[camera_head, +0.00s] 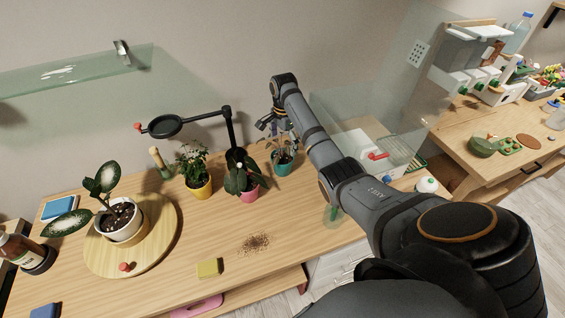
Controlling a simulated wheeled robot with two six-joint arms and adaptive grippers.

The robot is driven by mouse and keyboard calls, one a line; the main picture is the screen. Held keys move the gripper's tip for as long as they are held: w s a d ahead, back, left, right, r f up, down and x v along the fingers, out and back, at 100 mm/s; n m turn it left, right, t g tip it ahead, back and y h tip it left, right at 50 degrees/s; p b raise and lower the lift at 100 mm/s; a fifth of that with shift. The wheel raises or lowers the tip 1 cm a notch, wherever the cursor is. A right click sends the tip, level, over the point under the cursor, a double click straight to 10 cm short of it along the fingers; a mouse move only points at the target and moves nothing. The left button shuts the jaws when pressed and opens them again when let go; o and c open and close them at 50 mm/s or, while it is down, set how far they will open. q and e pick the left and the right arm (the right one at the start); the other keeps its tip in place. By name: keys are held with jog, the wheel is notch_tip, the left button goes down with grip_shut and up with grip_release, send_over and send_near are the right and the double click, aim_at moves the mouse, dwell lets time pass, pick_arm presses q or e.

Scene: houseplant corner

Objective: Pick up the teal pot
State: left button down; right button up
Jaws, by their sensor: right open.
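The teal pot (283,167) stands upright on the wooden table and holds a small leafy plant. It is at the right end of the row of pots, right of the pink pot. My right arm comes in from the lower right. My right gripper (270,128) is above the teal pot, at the plant's height, with its fingers open. It overlaps the plant's top in the picture, and I cannot tell whether they touch. My left gripper is not in view.
A pink pot (246,194) and a yellow pot (201,191) stand left of the teal pot. A magnifier lamp (166,126) rises behind them. A white pot (121,230) sits on a round wooden board (166,240). Spilled soil (256,243) and a yellow sponge (209,268) lie in front.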

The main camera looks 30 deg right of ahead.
aim_at(283, 159)
jog(key=f, duration=0.3)
jog(key=shift+w+d, duration=0.1)
jog(key=shift+w, duration=0.1)
jog(key=shift+w+d+f, duration=0.1)
jog(key=shift+w+f, duration=0.05)
jog(key=shift+f, duration=0.2)
jog(key=shift+a+f+p, duration=0.2)
jog(key=shift+f+p, duration=0.6)
jog(key=shift+f, duration=0.25)
notch_tip(283, 159, down, 2)
jog(key=shift+f, duration=0.5)
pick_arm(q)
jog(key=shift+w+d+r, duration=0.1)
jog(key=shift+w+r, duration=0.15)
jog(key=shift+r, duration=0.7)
pick_arm(e)
jog(key=shift+r, duration=0.1)
jog(key=c, duration=1.3)
